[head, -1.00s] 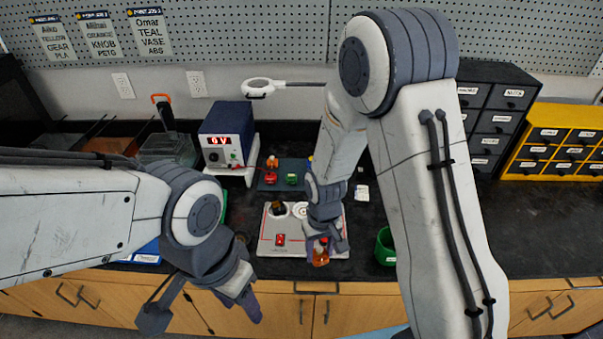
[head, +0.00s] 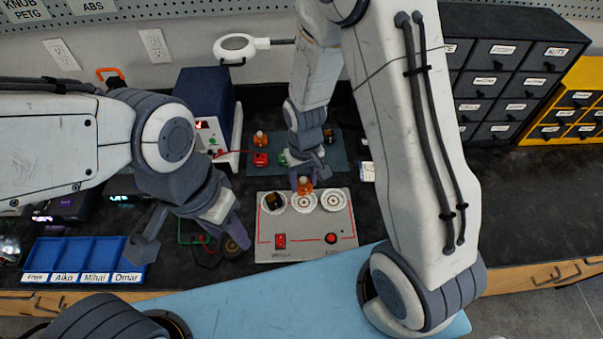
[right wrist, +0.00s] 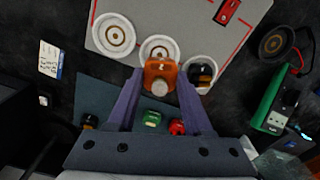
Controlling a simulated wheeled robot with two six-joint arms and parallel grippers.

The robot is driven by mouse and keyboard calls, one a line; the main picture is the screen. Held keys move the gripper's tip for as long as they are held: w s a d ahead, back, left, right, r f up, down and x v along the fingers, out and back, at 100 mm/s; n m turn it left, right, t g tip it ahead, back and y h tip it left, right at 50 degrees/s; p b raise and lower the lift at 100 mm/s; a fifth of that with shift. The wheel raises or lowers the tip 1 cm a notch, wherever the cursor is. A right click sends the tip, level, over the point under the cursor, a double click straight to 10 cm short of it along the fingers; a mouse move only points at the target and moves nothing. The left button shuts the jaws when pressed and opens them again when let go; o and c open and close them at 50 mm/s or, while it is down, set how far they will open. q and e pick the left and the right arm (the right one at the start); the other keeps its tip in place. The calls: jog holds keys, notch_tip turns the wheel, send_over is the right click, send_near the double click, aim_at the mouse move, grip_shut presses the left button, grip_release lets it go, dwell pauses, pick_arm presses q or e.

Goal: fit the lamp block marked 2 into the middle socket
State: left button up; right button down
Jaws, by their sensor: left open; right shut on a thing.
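The orange lamp block (right wrist: 160,75) is held between the fingers of my right gripper (right wrist: 158,92), which is shut on it; its mark is too small to read surely. In the head view my right gripper (head: 303,180) holds the orange block (head: 305,187) over the far edge of the middle socket (head: 304,204). I cannot tell whether it touches the socket. The left socket (head: 264,207) holds a dark block (head: 275,201). The right socket (head: 333,201) is empty. My left gripper (head: 190,248) is open and empty, left of the white board (head: 307,240).
A teal mat (head: 343,158) behind the board bears an orange block (head: 260,139), a red block (head: 260,159), a green block (head: 283,158) and a dark block (head: 328,134). A power supply (head: 205,110) stands behind left. A blue tray (head: 85,255) lies front left.

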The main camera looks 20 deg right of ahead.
aim_at(304, 180)
jog(key=shift+f+b, duration=2.3)
jog(key=shift+f, duration=0.4)
jog(key=shift+f, duration=0.55)
jog(key=c, duration=0.6)
grip_release()
jog(key=shift+r+p, duration=4.75)
jog(key=shift+r, duration=0.75)
